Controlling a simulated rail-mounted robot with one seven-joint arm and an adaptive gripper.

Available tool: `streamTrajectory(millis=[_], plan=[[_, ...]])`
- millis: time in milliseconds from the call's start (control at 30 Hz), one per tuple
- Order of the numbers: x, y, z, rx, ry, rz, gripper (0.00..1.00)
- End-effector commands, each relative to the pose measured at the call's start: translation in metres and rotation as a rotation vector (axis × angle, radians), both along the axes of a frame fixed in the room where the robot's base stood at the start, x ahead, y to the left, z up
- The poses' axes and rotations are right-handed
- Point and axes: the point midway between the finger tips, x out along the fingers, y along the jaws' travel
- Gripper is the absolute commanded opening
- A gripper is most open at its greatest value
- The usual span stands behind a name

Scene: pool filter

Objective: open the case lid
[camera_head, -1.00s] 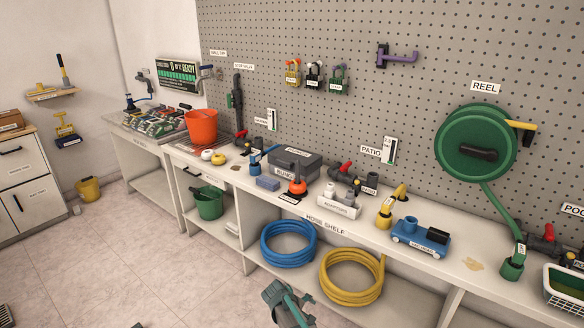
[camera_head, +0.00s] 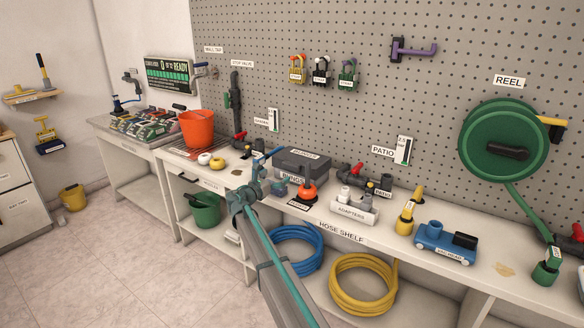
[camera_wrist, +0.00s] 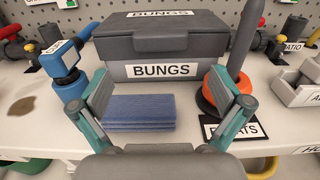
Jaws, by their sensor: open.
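The case is a grey box (camera_wrist: 200,71) labelled BUNGS with a darker lid (camera_wrist: 205,22), which lies shut on it. A front lip (camera_wrist: 160,44) sticks out from the lid. In the head view my gripper (camera_head: 262,172) is over the bench's front part.
A blue fitting (camera_wrist: 65,70) stands left. An orange-based plunger-like tool (camera_wrist: 222,85) stands close right. White adapters (camera_head: 354,205) stand further right. Hoses lie on the shelf below.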

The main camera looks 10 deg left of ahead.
Motion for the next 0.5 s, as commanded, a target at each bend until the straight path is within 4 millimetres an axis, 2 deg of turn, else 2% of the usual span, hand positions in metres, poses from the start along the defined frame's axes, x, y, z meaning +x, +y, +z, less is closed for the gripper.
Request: streamTrajectory(millis=[167,500], plan=[[0.017,-0.009,0.000,0.002,0.000,-0.003,1.00],[0.068,-0.034,-0.001,0.004,0.000,-0.003,1.00]])
